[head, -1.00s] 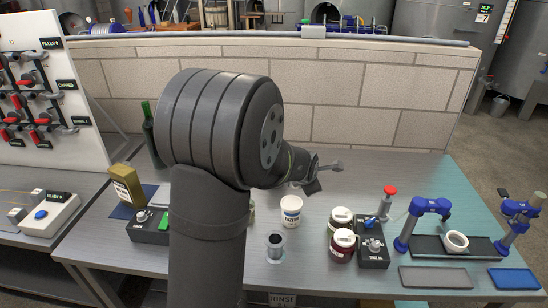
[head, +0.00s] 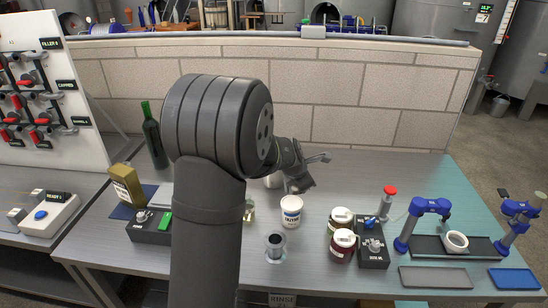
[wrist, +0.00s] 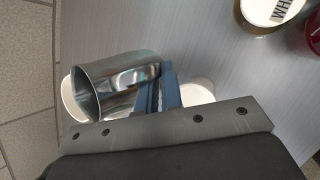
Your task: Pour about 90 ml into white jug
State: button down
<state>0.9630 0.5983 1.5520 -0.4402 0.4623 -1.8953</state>
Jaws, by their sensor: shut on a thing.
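In the wrist view my gripper (wrist: 160,92) is shut on a shiny steel vessel (wrist: 118,85), which lies across the picture with its mouth end to the left. A white rounded thing (wrist: 68,96) shows partly past that mouth; it may be the white jug, mostly hidden by the steel vessel. I cannot tell whether they touch or whether liquid flows. In the head view my gripper (head: 300,184) is over the bench behind the white enzyme tub (head: 291,211). A bit of the steel vessel (head: 272,181) shows beside my arm.
Two lidded jars (head: 341,241) stand by a black control box (head: 373,250) right of the tub. A small dark-topped cylinder (head: 275,247) stands in front. A green bottle (head: 154,140) is at the back left. A blue stand (head: 405,235) is at the right. A brick wall (head: 360,90) closes the back.

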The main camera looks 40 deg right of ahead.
jog(key=shift+w+r+n+g, duration=0.4)
jog(key=shift+w+r+g, duration=0.7)
jog(key=shift+w+g, duration=0.1)
jog(key=w+r+g, duration=0.1)
jog(key=r, duration=0.1)
jog(key=w+r+g, duration=0.1)
jog(key=r, duration=0.1)
jog(key=shift+w+d+n+y+b, duration=0.2)
jog(key=shift+n+y+b, duration=0.1)
jog(key=shift+b, duration=0.05)
jog(key=shift+w+r+g, duration=0.35)
jog(key=shift+r+g, duration=0.25)
jog(key=shift+w+d+r+n+g+b, duration=0.1)
jog(key=shift+w+r+n+g+b, duration=0.2)
jog(key=shift+g, duration=0.25)
jog(key=shift+w+r+n+g+b, duration=0.15)
jog(key=shift+w+n+g, duration=0.2)
jog(key=shift+g, duration=0.2)
jog(key=shift+w+r+g, duration=0.2)
jog(key=shift+r+g, duration=0.1)
jog(key=shift+w+r+g+b, duration=0.2)
jog(key=shift+r+g+b, duration=0.1)
jog(key=shift+b, duration=0.2)
jog(key=shift+w+d+r+n+g+b, duration=0.1)
jog(key=shift+w+r+n+g+b, duration=0.15)
jog(key=shift+w+r+g+b, duration=0.45)
